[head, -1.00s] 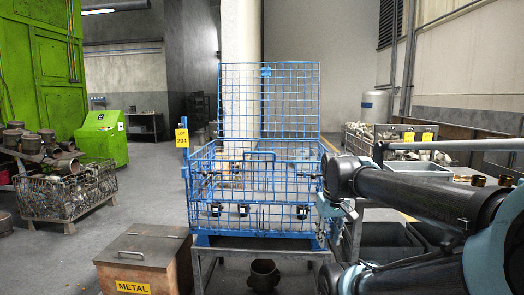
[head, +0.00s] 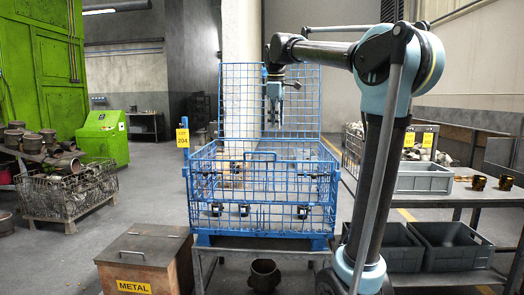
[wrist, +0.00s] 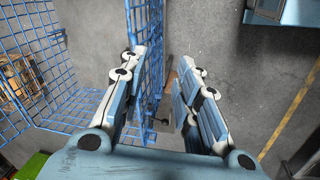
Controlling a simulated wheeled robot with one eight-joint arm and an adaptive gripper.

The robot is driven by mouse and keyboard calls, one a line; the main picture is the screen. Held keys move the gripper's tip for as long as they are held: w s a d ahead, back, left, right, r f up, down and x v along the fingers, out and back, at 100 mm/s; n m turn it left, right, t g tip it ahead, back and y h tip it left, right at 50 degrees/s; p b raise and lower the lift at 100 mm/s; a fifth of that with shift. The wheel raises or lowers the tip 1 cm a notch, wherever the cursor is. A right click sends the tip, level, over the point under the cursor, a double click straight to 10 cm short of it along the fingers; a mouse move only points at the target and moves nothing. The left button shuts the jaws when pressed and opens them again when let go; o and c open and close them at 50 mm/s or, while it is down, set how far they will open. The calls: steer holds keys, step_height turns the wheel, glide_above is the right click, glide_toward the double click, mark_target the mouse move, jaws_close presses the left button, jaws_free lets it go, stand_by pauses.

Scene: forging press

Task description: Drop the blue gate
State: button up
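The blue gate (head: 240,95) is a wire mesh panel standing upright at the back of the blue wire cage (head: 262,222). My gripper (head: 274,116) points down at the gate's upper middle in the head view. In the wrist view, my gripper (wrist: 163,82) has its two fingers spread apart. The mesh of the gate (wrist: 148,85) runs between them, nearer the left finger. No grip on the mesh shows. Whether a finger touches it, I cannot tell.
The cage stands on a metal table. A brown box marked METAL (head: 145,262) stands at the front left. A grey tray (head: 424,178) sits on a bench at right. Bins of parts stand at left and back right. Open floor shows on the left.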

steer(key=w+a+r+n, duration=0.3)
steer(key=w+a+r, duration=0.1)
steer(key=w+a, duration=0.15)
steer(key=f, duration=0.5)
steer(key=w+f, duration=0.1)
steer(key=f, duration=0.5)
steer(key=w+f, duration=0.1)
steer(key=f, duration=0.4)
steer(key=shift+w+a+f, duration=0.15)
steer(key=shift+w+f, duration=0.05)
steer(key=shift+f, duration=0.2)
steer(key=shift+c, duration=0.2)
jaws_close()
